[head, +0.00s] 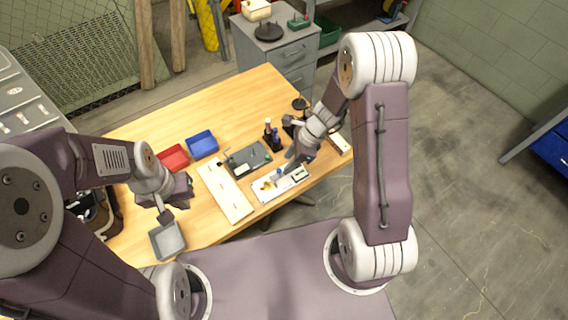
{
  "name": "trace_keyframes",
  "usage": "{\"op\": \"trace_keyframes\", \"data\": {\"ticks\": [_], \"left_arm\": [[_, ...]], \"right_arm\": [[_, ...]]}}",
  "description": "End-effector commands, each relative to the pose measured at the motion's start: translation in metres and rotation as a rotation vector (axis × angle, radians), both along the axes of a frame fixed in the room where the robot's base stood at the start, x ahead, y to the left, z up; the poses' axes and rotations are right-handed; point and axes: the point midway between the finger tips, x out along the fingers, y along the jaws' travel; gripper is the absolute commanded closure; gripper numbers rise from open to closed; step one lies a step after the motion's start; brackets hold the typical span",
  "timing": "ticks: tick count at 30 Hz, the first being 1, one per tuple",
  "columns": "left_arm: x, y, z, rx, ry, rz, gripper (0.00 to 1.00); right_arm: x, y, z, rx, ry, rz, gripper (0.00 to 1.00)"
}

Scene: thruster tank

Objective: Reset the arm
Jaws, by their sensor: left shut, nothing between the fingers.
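My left gripper (166,216) is shut and empty, pointing down just above the grey bin (168,240) at the table's front left. My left arm comes in from the left edge of the head view. My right gripper (284,174) points down and to the left, over or beside a white tray (262,196) with small yellow, blue and dark parts. Its fingers are too small and partly hidden, so I cannot tell whether they are open or shut, or touching the tray.
On the wooden table (240,95) are a red bin (173,158), a blue bin (202,144), a long cream board (226,193), a dark grey plate (249,159) and a dark holder with bottles (272,137). A grey drawer cabinet (290,55) stands behind. The table's back is clear.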

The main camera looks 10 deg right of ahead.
Motion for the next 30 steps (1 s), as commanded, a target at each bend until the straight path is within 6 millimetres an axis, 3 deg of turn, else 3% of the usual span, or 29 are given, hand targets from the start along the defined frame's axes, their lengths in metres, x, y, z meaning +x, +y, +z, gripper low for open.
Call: {"op": "trace_keyframes", "data": {"ticks": [1, 6, 22, 26, 28, 30], "left_arm": [[0.0, 0.0, 0.005, 0.0, 0.0, 0.0, 1.0], [0.0, 0.0, 0.007, 0.0, 0.0, 0.0, 1.0], [0.0, 0.0, 0.007, 0.0, 0.0, 0.0, 1.0], [0.0, 0.0, 0.007, 0.0, 0.0, 0.0, 1.0], [0.0, 0.0, 0.007, 0.0, 0.0, 0.0, 1.0], [0.0, 0.0, 0.007, 0.0, 0.0, 0.0, 1.0]], "right_arm": [[-0.001, -0.003, 0.01, 0.0, -0.002, -0.001, 0.64], [-0.003, -0.008, 0.022, 0.001, 0.0, 0.0, 0.64], [-0.002, -0.006, 0.024, 0.0, -0.006, 0.008, 0.64], [0.007, 0.007, 0.065, -0.022, -0.11, 0.077, 0.64], [-0.013, 0.01, 0.091, -0.087, -0.178, 0.245, 0.64], [-0.044, 0.004, 0.106, -0.195, -0.257, 0.548, 0.64]]}}
